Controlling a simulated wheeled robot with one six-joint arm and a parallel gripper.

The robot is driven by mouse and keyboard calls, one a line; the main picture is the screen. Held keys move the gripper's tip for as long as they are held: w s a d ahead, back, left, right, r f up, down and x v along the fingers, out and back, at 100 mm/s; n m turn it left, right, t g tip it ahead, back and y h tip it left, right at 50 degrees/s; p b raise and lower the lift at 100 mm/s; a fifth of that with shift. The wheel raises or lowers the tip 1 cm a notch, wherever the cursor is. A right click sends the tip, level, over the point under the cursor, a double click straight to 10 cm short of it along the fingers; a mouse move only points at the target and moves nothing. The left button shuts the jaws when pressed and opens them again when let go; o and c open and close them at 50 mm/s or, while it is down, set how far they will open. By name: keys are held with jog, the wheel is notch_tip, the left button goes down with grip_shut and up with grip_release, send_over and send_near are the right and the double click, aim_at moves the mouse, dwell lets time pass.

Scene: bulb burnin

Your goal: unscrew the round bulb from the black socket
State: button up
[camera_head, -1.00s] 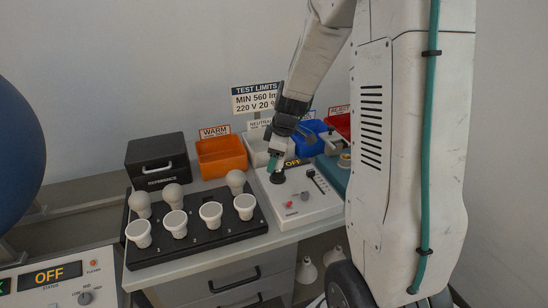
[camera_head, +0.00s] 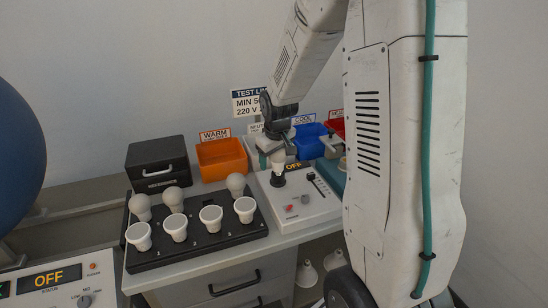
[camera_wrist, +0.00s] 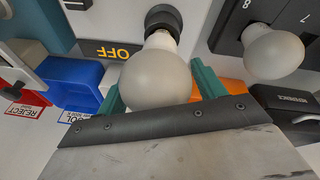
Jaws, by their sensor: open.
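The round bulb (camera_wrist: 155,82) is frosted white and stands neck-down in the black socket (camera_wrist: 163,18) in the wrist view. In the head view the bulb (camera_head: 278,161) stands upright in the socket (camera_head: 277,180) on the white test unit. My gripper (camera_wrist: 158,86) has its teal fingers apart, one on each side of the bulb; I cannot tell whether either touches it. In the head view my gripper (camera_head: 276,155) comes down from above at the bulb.
A black tray (camera_head: 200,238) with several white bulbs is left of the test unit (camera_head: 312,211), whose display reads OFF. Behind are an orange bin (camera_head: 221,157), a blue bin (camera_head: 309,147), a red bin (camera_head: 337,127) and a black reference box (camera_head: 156,164).

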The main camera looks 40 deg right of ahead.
jog(key=c, duration=0.9)
jog(key=shift+o, duration=0.2)
jog(key=n, duration=0.3)
jog(key=n+y, duration=0.1)
jog(key=shift+s+a+n, duration=0.25)
jog(key=shift+s+n, duration=0.05)
jog(key=shift+s, duration=0.05)
jog(key=n, duration=0.1)
jog(key=n+y, duration=0.1)
jog(key=n, duration=0.2)
jog(key=shift+s+a+n, duration=0.1)
jog(key=shift+s+n, duration=0.2)
